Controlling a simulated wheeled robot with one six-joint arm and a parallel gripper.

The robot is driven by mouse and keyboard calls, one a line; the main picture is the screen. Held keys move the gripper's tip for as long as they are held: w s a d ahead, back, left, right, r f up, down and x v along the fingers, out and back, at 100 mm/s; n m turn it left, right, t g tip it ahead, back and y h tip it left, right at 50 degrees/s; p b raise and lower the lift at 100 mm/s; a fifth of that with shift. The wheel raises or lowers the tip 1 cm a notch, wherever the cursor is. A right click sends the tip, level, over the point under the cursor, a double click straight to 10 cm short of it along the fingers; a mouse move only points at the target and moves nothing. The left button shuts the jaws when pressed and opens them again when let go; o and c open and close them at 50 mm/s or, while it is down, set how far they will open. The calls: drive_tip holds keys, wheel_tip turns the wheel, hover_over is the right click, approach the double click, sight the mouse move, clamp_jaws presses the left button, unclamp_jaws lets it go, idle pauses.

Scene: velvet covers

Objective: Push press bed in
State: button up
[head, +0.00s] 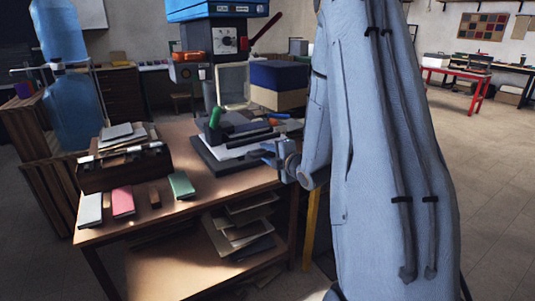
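A press with a blue top (215,10) and a dial on its front stands at the back of the wooden table. The bed sticks out toward the table's front edge. My gripper (267,154) is small in view at the bed's right front corner. My large arm hides what lies to the right.
A dark wooden rack (125,168), a white book (90,209), a pink book (123,202) and a green book (181,185) lie on the left of the table (190,208). A blue-topped box (279,76) stands behind the bed. Open floor lies right of my arm.

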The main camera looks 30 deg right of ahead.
sight(257, 140)
clamp_jaws()
drive_tip(key=shift+f, duration=0.1)
drive_tip(key=r+b+x, duration=0.1)
drive_tip(key=b+x, duration=0.1)
drive_tip(key=x, duration=0.3)
drive_tip(key=r+b+x, duration=0.1)
drive_tip(key=b+x, duration=0.1)
drive_tip(key=x, duration=0.4)
drive_tip(key=r+b+x, duration=0.1)
drive_tip(key=b+x, duration=0.2)
drive_tip(key=x, duration=0.3)
drive_tip(key=shift+w, duration=0.5)
unclamp_jaws()
drive_tip(key=shift+w+r, duration=0.1)
drive_tip(key=shift+r, duration=0.2)
drive_tip(key=shift+v, duration=3.9)
